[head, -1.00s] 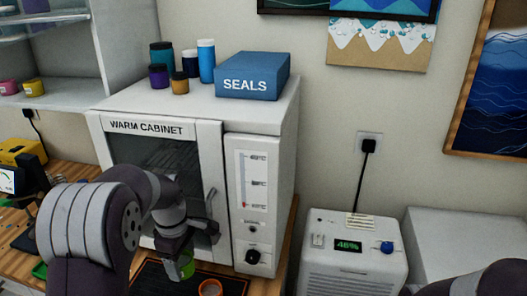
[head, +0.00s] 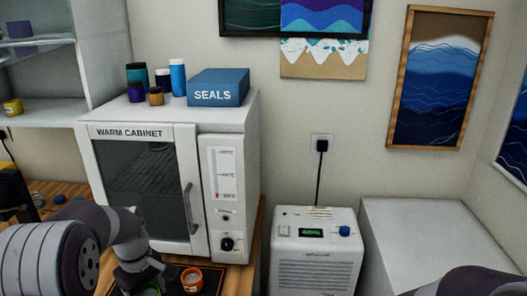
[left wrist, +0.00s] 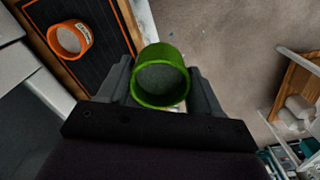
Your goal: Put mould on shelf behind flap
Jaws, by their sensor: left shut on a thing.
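A round green mould (left wrist: 162,90) with a grey inside sits between the fingers of my left gripper (left wrist: 160,85) in the left wrist view. The gripper is shut on it. In the head view my left gripper (head: 142,284) is low at the left, in front of the white warm cabinet (head: 227,125), and the mould is mostly cut off by the bottom edge. The cabinet's dark glass door (head: 142,190) is shut, with a vertical handle. No separate flap is clearly visible. My right gripper is out of view; only part of that arm shows at lower right.
An orange cup (head: 191,280) stands on a black mat (head: 212,284) before the cabinet; it also shows in the left wrist view (left wrist: 70,40). A blue SEALS box (head: 218,88) and several jars top the cabinet. A white dehumidifier-like unit (head: 315,255) stands to its right.

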